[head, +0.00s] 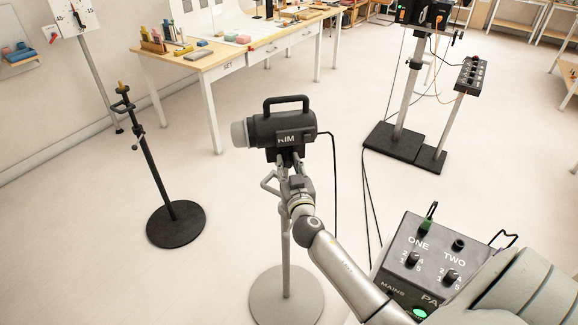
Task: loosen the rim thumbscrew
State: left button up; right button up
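The RIM lamp (283,130) is a dark cylindrical lamp with a top handle and a pale grey front facing left. It stands upright on a grey stand with a round base (287,296). My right gripper (287,163) is directly below the lamp body, at the lamp's mount on top of the stand. Its fingertips overlap the dark mount, so I cannot tell whether they touch or are closed on anything. The rim thumbscrew cannot be made out; the gripper and mount cover that area. My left gripper is not in view.
A control box (425,258) with knobs labelled ONE and TWO stands at lower right, near my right arm. A black stand (160,185) is to the left. Cables (335,190) hang behind the lamp. A prop table (235,55) is behind; floor around the lamp base is mostly clear.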

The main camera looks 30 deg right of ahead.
jog(key=shift+c, duration=1.1)
